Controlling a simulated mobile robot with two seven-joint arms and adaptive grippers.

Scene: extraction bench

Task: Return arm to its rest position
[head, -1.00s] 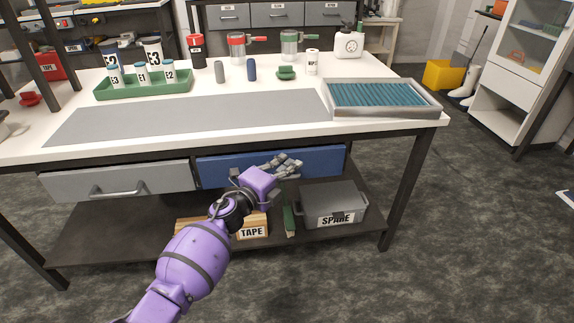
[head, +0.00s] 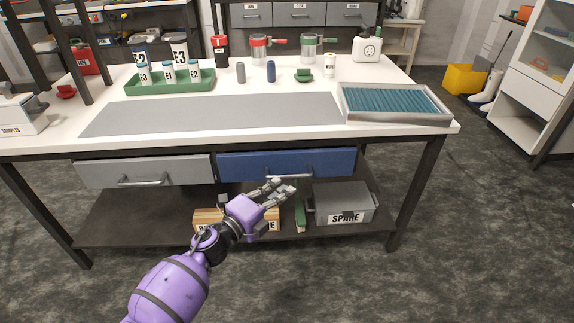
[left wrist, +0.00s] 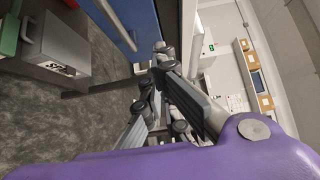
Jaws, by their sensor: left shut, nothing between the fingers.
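My left gripper (head: 281,190) is shut and empty. It is in front of the bench, just below and in front of the blue drawer (head: 325,163), with its purple arm coming up from the bottom of the head view. In the left wrist view the gripper's fingers (left wrist: 160,75) are together, with the blue drawer front (left wrist: 117,20) beside them. The blue drawer looks closed, and I cannot tell from the head view whether the fingers touch its handle. My right gripper is not in view.
The bench top (head: 300,140) carries a green tray (head: 165,86) with labelled bottles, several small items and a teal ribbed tray (head: 395,115). Below are a grey drawer (head: 110,172), a grey SPARE bin (head: 342,203) and a TAPE box (head: 205,216).

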